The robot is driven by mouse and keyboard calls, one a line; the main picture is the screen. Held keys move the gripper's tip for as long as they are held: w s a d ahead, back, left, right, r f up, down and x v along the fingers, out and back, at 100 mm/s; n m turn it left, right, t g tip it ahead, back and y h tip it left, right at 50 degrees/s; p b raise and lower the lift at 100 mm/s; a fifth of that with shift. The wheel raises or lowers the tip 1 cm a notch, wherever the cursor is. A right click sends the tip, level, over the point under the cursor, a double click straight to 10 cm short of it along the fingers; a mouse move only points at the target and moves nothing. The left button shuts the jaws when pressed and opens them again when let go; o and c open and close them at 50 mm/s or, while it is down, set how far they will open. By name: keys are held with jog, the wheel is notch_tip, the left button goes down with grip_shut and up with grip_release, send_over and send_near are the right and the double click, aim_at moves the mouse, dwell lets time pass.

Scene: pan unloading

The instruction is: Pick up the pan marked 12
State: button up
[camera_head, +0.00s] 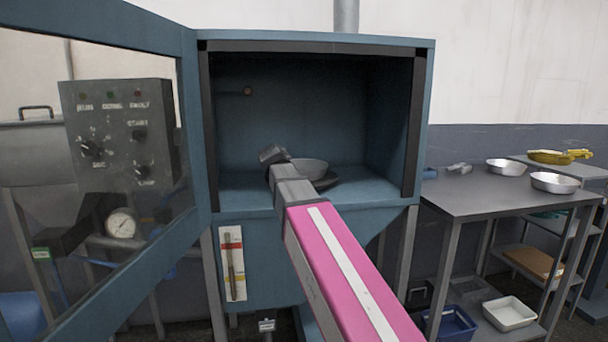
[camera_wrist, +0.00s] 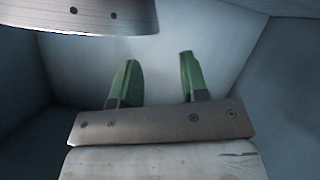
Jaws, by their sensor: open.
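A round metal pan (camera_head: 311,168) sits on the floor of the open blue cabinet, with a dark round shape under and beside it. I cannot read a number on it. My gripper reaches into the cabinet just left of the pan, and its fingertips are hidden in the head view. In the wrist view my gripper (camera_wrist: 157,80) has two green fingers apart with nothing between them. A curved metal piece with two dark dots (camera_wrist: 85,14) shows at the upper left of that view, apart from the fingers; it looks like part of a pan.
The cabinet (camera_head: 315,46) has close side walls, and its glazed door (camera_head: 120,20) stands open at the left. A grey table (camera_head: 480,197) at the right holds metal bowls or pans (camera_head: 554,183). A white tray (camera_head: 509,313) and a blue crate (camera_head: 452,325) are below it.

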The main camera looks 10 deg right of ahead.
jog(key=x, duration=0.6)
jog(key=shift+w+d, duration=0.3)
jog(key=shift+d, duration=0.05)
jog(key=shift+s+f, duration=0.1)
grip_shut()
